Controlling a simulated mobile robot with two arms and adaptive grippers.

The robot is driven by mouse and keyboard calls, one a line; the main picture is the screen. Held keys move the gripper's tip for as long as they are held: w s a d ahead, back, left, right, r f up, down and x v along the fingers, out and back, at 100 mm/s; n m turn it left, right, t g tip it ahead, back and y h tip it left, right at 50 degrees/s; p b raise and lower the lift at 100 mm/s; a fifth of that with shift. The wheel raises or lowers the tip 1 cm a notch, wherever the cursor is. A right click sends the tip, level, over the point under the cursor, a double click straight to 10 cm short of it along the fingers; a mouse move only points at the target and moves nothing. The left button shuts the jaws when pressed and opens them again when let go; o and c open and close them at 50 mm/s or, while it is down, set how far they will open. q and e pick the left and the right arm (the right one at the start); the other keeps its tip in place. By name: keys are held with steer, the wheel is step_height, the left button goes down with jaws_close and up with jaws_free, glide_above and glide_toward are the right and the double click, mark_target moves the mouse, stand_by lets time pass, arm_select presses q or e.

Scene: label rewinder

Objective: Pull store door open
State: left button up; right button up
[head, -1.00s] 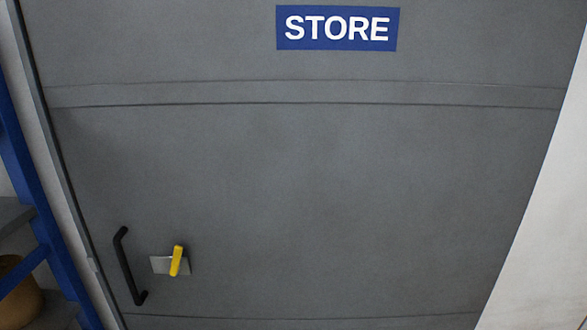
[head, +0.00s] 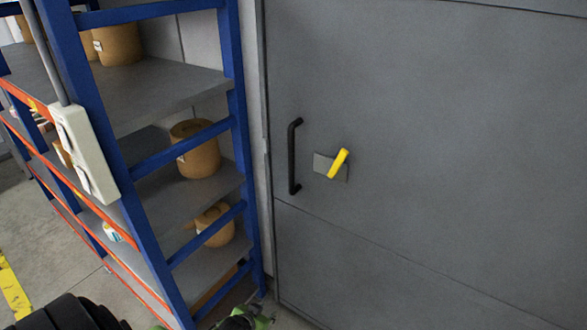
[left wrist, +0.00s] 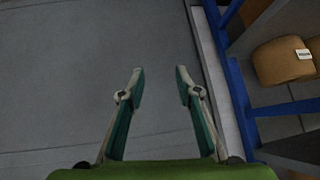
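The grey store door (head: 430,130) fills the right of the head view and looks shut. Its black upright bar handle (head: 294,157) is near the left edge. A yellow lever (head: 338,164) on a small grey plate sits just right of the handle, tilted. My left gripper (head: 250,318) only partly shows at the bottom edge of the head view, well below the handle. In the left wrist view the left gripper (left wrist: 159,80) is open and empty, with the grey door surface (left wrist: 60,80) beyond it. The handle is not visible there. My right gripper is not in view.
A blue shelf rack (head: 240,130) with brown rolls (head: 195,148) stands close left of the door. A pale box (head: 85,150) is on its near post. The rack post (left wrist: 240,100) is right of the gripper in the wrist view. Floor (head: 50,240) shows at lower left.

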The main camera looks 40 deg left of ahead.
arm_select(q)
steer(key=w+a+r+t+y+b, duration=0.1)
steer(key=w+a+r+t+b, duration=0.4)
steer(key=w+r, duration=0.7)
steer(key=n+t+b, duration=0.1)
steer(key=t+b, duration=0.2)
steer(key=t, duration=0.1)
glide_toward(290, 157)
steer(key=shift+y, duration=0.3)
steer(key=w, duration=0.3)
steer(key=w+a+p, duration=0.1)
steer(key=w, duration=0.3)
steer(key=w+a+p, duration=0.1)
steer(key=w, duration=0.3)
steer(key=shift+f, duration=0.2)
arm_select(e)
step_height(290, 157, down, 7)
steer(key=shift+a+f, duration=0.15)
arm_select(q)
jaws_close()
